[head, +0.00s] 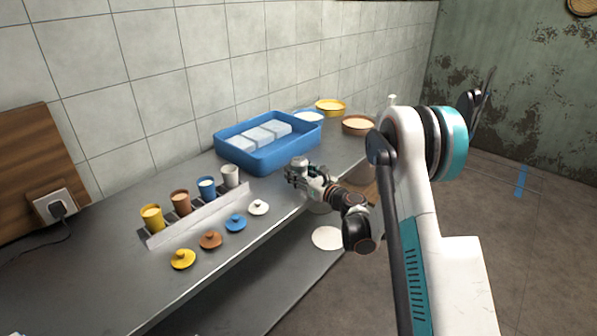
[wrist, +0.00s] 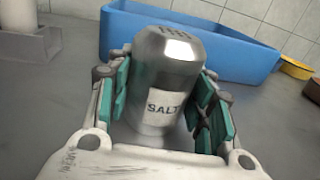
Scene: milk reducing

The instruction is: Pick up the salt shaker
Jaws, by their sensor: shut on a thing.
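The salt shaker (wrist: 163,75) is a metal cylinder with a perforated top and a white label reading SALT. It stands upright in the wrist view, in the middle of the picture. My gripper (wrist: 163,98) has its green-padded fingers on both sides of the shaker and is shut on it. In the head view my gripper (head: 297,172) is over the counter's front edge area, in front of the blue tray; the shaker is hard to make out there.
The blue tray (head: 225,150) with white blocks stands just behind. To the left, a metal rack (head: 205,213) holds several coloured cups, with coloured lids (head: 235,223) in front. Bowls (head: 358,125) stand at the far right. The grey counter (head: 90,270) is clear at front left.

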